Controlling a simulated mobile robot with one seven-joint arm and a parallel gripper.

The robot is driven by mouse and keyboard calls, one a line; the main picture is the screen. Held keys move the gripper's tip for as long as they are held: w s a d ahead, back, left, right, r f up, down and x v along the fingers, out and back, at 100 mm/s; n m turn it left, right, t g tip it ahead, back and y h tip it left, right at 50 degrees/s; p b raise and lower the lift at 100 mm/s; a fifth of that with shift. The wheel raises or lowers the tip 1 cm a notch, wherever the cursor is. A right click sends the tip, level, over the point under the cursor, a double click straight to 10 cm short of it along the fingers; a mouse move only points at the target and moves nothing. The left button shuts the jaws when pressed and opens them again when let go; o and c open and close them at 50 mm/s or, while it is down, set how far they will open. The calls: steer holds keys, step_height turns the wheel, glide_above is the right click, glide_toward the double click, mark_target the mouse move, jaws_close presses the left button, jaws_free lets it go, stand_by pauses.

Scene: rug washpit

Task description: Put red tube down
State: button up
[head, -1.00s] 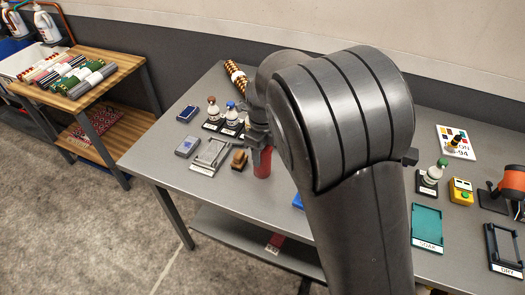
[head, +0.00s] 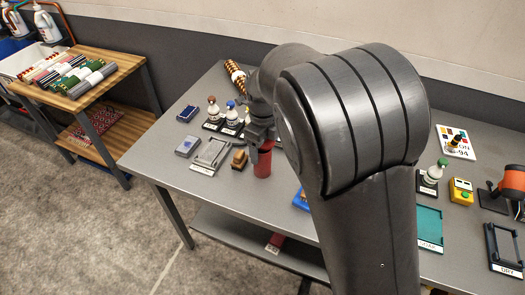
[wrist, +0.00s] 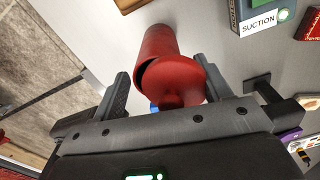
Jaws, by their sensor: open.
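The red tube (head: 262,164) stands upright on the grey table, left of my arm in the head view. My gripper (head: 259,141) is at its upper end, which it partly hides. In the wrist view the red tube (wrist: 158,45) shows between the two spread fingers of my gripper (wrist: 162,75), with its rounded red top nearest the camera. There is a gap beside the left finger. The right finger is close to the tube, and I cannot tell whether it touches.
A wooden block (head: 239,158) and a grey metal tray (head: 210,154) lie just left of the tube. Several labelled bottles (head: 231,115) stand behind. A blue item (head: 301,200) lies to the right, partly behind my arm. A teal tray (head: 429,226) is farther right.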

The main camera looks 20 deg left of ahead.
step_height(320, 180, up, 10)
steer(key=shift+f, duration=0.25)
steer(key=shift+r, duration=0.3)
steer(key=shift+d, duration=0.2)
steer(key=s+d+r+n+t+y, duration=0.1)
steer(key=d+r+n, duration=0.3)
steer(key=d, duration=0.7)
steer(key=s+d+r+n+t+y, duration=0.1)
steer(key=s+d+r+n, duration=0.2)
steer(key=d, duration=0.8)
steer(key=s+d+f+n+t+h, duration=0.1)
steer(key=s+d+n+t+h, duration=0.1)
steer(key=s+d+n, duration=1.1)
steer(key=shift+d+t, duration=0.8)
